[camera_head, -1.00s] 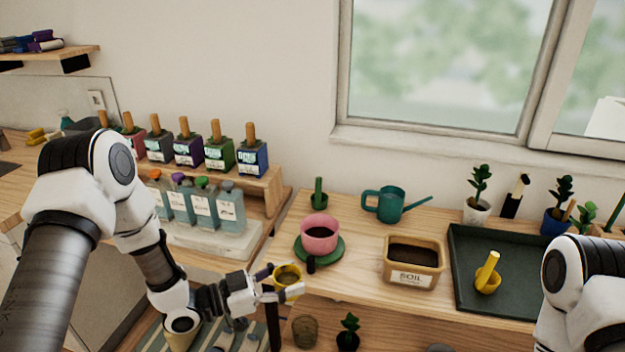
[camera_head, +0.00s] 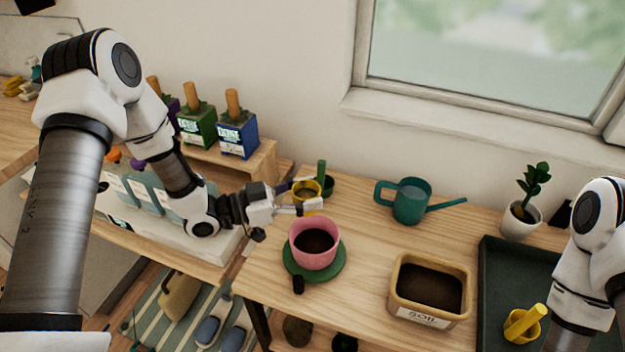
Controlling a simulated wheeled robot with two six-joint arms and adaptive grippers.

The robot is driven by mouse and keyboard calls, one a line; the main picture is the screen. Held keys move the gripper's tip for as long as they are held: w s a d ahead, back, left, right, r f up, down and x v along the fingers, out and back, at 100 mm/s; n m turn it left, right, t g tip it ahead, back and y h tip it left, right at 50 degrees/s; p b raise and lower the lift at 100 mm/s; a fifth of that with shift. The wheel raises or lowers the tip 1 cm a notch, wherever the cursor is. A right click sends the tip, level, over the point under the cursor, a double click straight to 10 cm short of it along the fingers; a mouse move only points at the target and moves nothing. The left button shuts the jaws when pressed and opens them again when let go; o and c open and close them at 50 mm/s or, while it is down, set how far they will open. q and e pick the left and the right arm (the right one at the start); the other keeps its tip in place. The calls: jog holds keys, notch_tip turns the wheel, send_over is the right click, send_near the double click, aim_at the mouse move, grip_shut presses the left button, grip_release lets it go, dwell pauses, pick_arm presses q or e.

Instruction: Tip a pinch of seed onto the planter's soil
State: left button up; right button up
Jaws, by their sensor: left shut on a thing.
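My left gripper (camera_head: 298,203) is shut on a small yellow cup (camera_head: 306,188) with brownish contents, which look like seed. It holds the cup above and behind the pink planter (camera_head: 313,258), apart from it. The cup looks roughly upright. The planter holds dark soil (camera_head: 314,242) and stands on a green saucer (camera_head: 338,268) near the table's left side.
A tan box labelled SOIL (camera_head: 400,307) stands right of the planter. A teal watering can (camera_head: 410,202) is behind. A dark tray (camera_head: 497,262) with a yellow scoop (camera_head: 525,322) and a white potted plant (camera_head: 519,222) are at right. A green cactus-like item (camera_head: 321,170) is behind the cup.

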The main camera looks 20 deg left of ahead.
pick_arm(q)
jog(key=shift+s+r, duration=0.1)
jog(key=shift+s, duration=0.75)
jog(key=shift+w+f+b, duration=0.5)
jog(key=shift+w+f, duration=0.15)
jog(key=shift+f, duration=0.15)
jog(key=shift+s+f+b, duration=0.15)
jog(key=shift+s+b, duration=0.15)
jog(key=shift+w+f, duration=0.2)
jog(key=shift+f, duration=0.3)
jog(key=shift+s+f+b, duration=0.1)
jog(key=shift+f+b, duration=0.1)
jog(key=shift+b, duration=0.25)
pick_arm(e)
jog(key=shift+s+f, duration=0.2)
jog(key=shift+f, duration=0.4)
jog(key=shift+s+f, duration=0.15)
jog(key=shift+f, duration=0.45)
pick_arm(q)
jog(key=shift+f, duration=0.1)
jog(key=shift+f+b, duration=0.6)
jog(key=shift+f, duration=0.05)
jog(key=shift+a+r+m+y+p, duration=0.1)
jog(key=shift+r+m+y+p, duration=0.25)
jog(key=shift+m+p, duration=0.5)
jog(key=shift+a+r+m+y+p, duration=0.1)
jog(key=shift+m+y+p, duration=0.35)
jog(key=shift+m+p, duration=0.35)
pick_arm(e)
jog(key=shift+r, duration=1.1)
